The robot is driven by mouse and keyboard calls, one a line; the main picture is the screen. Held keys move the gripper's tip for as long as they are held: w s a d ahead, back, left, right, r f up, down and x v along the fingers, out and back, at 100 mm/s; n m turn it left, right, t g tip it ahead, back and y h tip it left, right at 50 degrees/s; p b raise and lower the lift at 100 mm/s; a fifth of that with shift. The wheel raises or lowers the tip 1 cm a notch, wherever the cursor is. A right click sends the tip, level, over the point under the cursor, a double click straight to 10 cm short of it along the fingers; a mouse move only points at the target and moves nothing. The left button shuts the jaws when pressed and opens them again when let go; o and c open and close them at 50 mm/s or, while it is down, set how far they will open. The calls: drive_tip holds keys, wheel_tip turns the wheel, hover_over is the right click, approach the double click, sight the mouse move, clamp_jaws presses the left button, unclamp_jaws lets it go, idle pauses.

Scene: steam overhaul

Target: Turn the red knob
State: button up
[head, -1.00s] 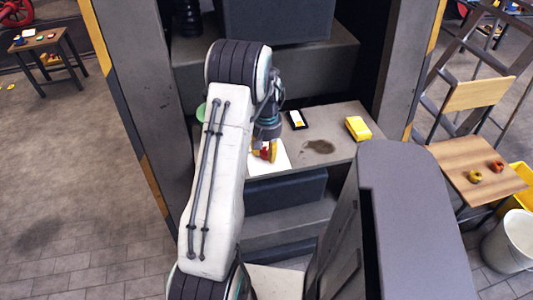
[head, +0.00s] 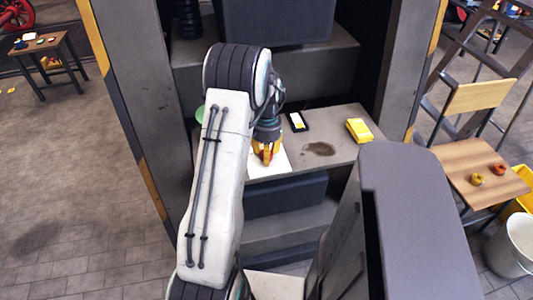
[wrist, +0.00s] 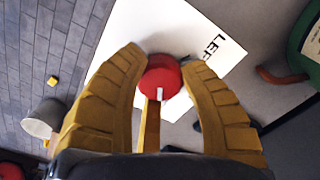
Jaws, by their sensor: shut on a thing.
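The red knob (wrist: 160,77) is round with a white mark and sits on a white sheet (wrist: 203,40) with partly visible black lettering. In the head view, a small red part of the knob (head: 266,154) shows among my yellow fingers, and the sheet (head: 277,168) lies on the grey shelf. My gripper (head: 266,157) points down over the sheet and is shut on the knob. In the wrist view, the yellow fingers of my gripper (wrist: 164,85) stand around the knob, with a third finger below it. My arm hides part of the shelf.
On the grey shelf (head: 345,150) are a dark-framed card (head: 296,121), a yellow block (head: 359,130) and a dark stain (head: 318,149). A green thing (wrist: 309,45) with a brownish-red handle stands close by. Grey cabinet posts (head: 140,80) flank the shelf.

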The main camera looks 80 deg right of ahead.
drive_tip(key=shift+a+f, duration=0.15)
drive_tip(key=shift+a, duration=0.05)
drive_tip(key=o, duration=1.2)
drive_tip(key=shift+d, duration=0.15)
drive_tip(key=shift+r, duration=0.25)
wheel_tip(320, 180, up, 12)
drive_tip(key=shift+f, duration=0.15)
idle(0.4)
